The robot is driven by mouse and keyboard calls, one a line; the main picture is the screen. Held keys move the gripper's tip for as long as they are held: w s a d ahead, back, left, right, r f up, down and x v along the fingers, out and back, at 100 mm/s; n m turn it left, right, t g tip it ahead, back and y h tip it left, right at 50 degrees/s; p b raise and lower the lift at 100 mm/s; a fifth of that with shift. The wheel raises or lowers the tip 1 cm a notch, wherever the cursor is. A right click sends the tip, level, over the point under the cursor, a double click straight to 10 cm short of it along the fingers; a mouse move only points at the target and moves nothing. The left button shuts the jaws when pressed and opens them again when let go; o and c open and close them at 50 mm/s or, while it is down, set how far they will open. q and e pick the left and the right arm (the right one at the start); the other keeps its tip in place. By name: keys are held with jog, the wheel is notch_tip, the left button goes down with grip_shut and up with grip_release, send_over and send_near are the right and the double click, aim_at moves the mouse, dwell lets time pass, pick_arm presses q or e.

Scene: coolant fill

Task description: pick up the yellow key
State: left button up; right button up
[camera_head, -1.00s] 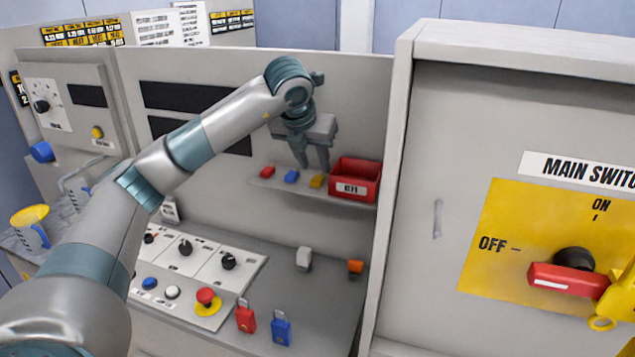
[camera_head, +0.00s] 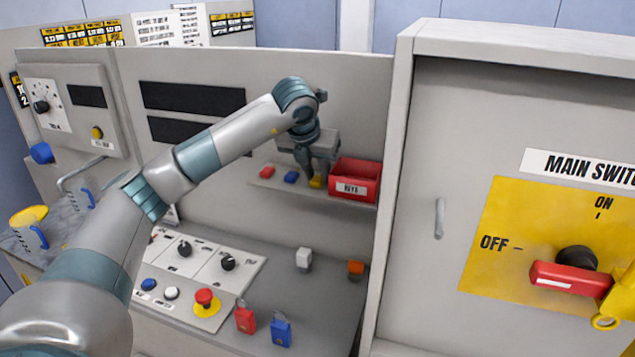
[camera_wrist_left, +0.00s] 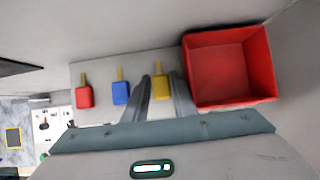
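The yellow key (camera_head: 316,182) lies on a small shelf, between the blue key and the red bin. It also shows in the left wrist view (camera_wrist_left: 161,88), with its thin shaft pointing up in the picture. My left gripper (camera_head: 311,172) is down at the shelf. In the left wrist view its two fingers (camera_wrist_left: 161,80) stand one on each side of the yellow key, apart, with narrow gaps to it. In the head view the fingers partly hide the key.
A blue key (camera_head: 291,177) and a red key (camera_head: 267,172) lie left of the yellow key on the shelf (camera_wrist_left: 95,111). The red bin (camera_head: 354,179) stands close on its right and looks empty in the wrist view. A cabinet (camera_head: 420,150) stands farther right.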

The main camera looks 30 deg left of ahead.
aim_at(318, 179)
pick_arm(q)
jog(key=c, duration=0.4)
jog(key=shift+r, duration=0.1)
jog(key=shift+r+b, duration=0.55)
jog(key=shift+r, duration=0.2)
notch_tip(318, 179, up, 8)
jog(key=b, duration=0.3)
jog(key=shift+r, duration=0.2)
